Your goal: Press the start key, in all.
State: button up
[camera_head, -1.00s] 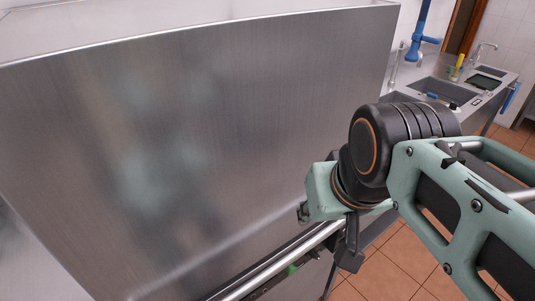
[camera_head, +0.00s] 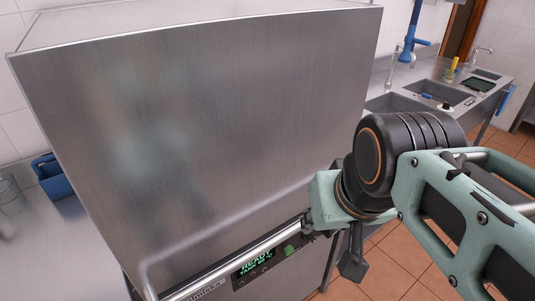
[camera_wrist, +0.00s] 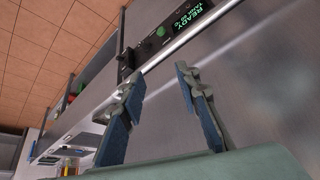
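A steel hood machine (camera_head: 190,120) fills much of the head view. On its front, below a horizontal bar handle (camera_head: 225,268), is a dark control panel with a lit display (camera_head: 254,268) reading READY and a tank temperature. A green round key (camera_head: 290,250) sits right of the display, with small buttons below it. The wrist view shows the display (camera_wrist: 194,18) and the green key (camera_wrist: 161,32) beyond my fingers. My gripper (camera_wrist: 157,78) is open and empty, fingers apart, and does not touch the key. In the head view my wrist partly hides it, by the panel's right end.
The bar handle (camera_wrist: 185,38) crosses the wrist view between my fingers and the panel. A counter with sinks (camera_head: 440,94) and a blue-handled tap stands at the right. A blue container (camera_head: 53,178) is on the left counter. Tiled floor (camera_head: 390,255) is open at the right.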

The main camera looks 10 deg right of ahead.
grip_shut()
dwell(1.2)
